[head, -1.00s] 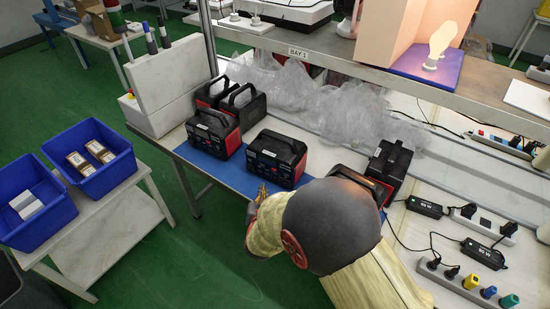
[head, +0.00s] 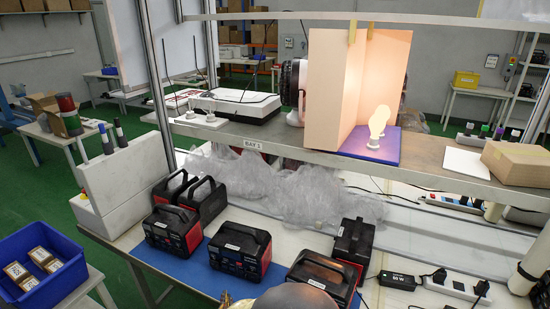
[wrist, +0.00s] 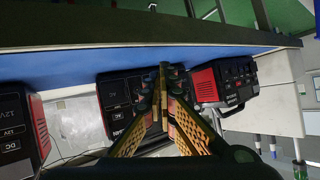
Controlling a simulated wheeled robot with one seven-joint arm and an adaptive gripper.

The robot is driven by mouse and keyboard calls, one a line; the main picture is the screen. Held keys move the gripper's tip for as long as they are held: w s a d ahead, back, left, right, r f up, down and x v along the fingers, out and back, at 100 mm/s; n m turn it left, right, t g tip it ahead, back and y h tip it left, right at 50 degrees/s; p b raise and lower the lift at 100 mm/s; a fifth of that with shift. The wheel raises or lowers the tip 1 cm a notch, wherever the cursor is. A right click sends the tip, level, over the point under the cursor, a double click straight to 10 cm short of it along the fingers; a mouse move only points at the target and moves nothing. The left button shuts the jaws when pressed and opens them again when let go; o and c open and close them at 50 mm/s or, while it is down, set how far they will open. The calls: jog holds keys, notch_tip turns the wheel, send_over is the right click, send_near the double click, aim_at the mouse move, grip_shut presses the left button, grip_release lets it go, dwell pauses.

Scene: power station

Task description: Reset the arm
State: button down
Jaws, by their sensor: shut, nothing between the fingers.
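My gripper (wrist: 163,75) shows in the wrist view with its gold, perforated fingers brought together at the tips and nothing between them. It points toward a black power station (wrist: 118,95) at the blue mat (wrist: 150,50), with a red-sided one (wrist: 222,82) to the right and another (wrist: 15,125) at the left edge. I cannot tell whether the fingers touch anything. In the head view only a rounded dark part of my arm and a bit of gold show at the bottom edge. My fingertips are hidden there.
Several black and red power stations (head: 240,250) stand on the bench, with crumpled clear plastic (head: 300,190) behind them. The shelf (head: 240,138) above holds a lit bulb (head: 378,122) and a cardboard box (head: 518,160). A blue bin (head: 45,245) is at left. Chargers (head: 398,280) lie at right.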

jog(key=s+f+n+g, duration=0.2)
jog(key=s+f+g, duration=0.2)
jog(key=s+f, duration=0.25)
jog(key=s+d+r+n+g, duration=0.1)
jog(key=s+d+r+g, duration=0.25)
jog(key=s, duration=0.45)
jog(key=s+d+r+m+h, duration=0.1)
jog(key=s+d+r, duration=0.2)
jog(key=d+r, duration=0.7)
jog(key=s+d+r+m+t+h, duration=0.1)
jog(key=s+d+r, duration=0.3)
jog(key=d+r, duration=0.7)
jog(key=s+d+r+m+h, duration=0.1)
jog(key=s+d+r, duration=0.3)
jog(key=d+r, duration=0.6)
jog(key=d, duration=0.2)
jog(key=shift+s+d+r+m, duration=0.2)
jog(key=shift+d+r+m, duration=0.1)
jog(key=shift+r, duration=0.1)
